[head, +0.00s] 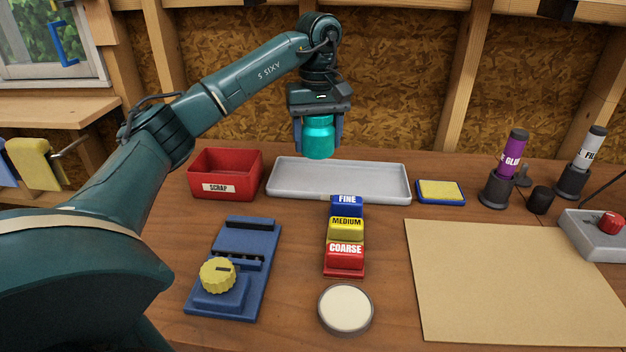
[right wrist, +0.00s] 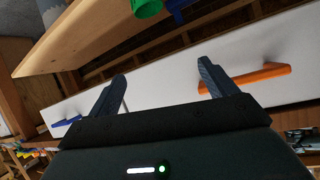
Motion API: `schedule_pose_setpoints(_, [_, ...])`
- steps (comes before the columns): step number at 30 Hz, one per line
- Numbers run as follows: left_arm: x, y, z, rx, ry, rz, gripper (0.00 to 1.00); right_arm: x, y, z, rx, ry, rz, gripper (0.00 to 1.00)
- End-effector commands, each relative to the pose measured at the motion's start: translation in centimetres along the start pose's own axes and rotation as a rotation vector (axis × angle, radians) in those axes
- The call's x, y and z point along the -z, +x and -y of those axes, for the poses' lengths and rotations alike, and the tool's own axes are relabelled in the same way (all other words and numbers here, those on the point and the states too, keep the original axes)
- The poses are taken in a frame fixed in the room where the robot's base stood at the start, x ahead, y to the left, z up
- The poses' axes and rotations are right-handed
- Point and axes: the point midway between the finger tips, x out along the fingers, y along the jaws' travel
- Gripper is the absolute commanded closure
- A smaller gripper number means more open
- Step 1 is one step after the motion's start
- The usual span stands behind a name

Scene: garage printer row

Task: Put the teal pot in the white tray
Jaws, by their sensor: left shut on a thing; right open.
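The teal pot (head: 319,138) is held upright between the fingers of my left gripper (head: 319,133), which is shut on it. The pot hangs above the back edge of the white tray (head: 340,192), apart from it as far as I can tell. The tray is shallow, empty and lies at the back of the workbench. My right gripper (right wrist: 163,85) shows only in the right wrist view. It is open, with nothing between its fingers, in front of a pale drawer front.
A red scrap bin (head: 225,173) stands left of the tray, and a blue-edged yellow pad (head: 441,190) lies right of it. Sanding blocks (head: 346,228) stand in front. Glue holders (head: 497,190) are at the right. An orange handle (right wrist: 256,78) shows in the right wrist view.

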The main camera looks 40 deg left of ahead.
Motion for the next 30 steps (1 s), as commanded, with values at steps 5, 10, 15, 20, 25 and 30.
schedule_pose_setpoints(5, [0.8,0.4,0.3,-0.004,0.077,0.003,0.64,-0.2,0.2,0.0,0.002,0.003,-0.004,0.16])
schedule_pose_setpoints(10, [0.8,3.4,0.4,-0.002,0.088,0.004,0.64,-0.3,0.2,0.0,0.004,0.006,-0.005,0.16])
schedule_pose_setpoints(15, [0.9,5.7,0.4,-0.004,0.086,0.002,0.64,-0.4,0.2,0.0,0.005,0.008,-0.003,0.16])
schedule_pose_setpoints(20, [0.8,6.9,0.4,-0.003,0.086,0.003,0.64,-0.5,0.2,0.0,0.005,0.009,-0.003,0.16])
schedule_pose_setpoints(25, [0.8,9.3,0.4,-0.003,0.086,0.004,0.64,-0.5,0.2,0.0,0.005,0.009,-0.003,0.16])
schedule_pose_setpoints(30, [0.8,9.9,0.3,-0.005,0.086,0.001,0.64,-0.4,0.2,0.0,0.005,0.01,-0.003,0.16])
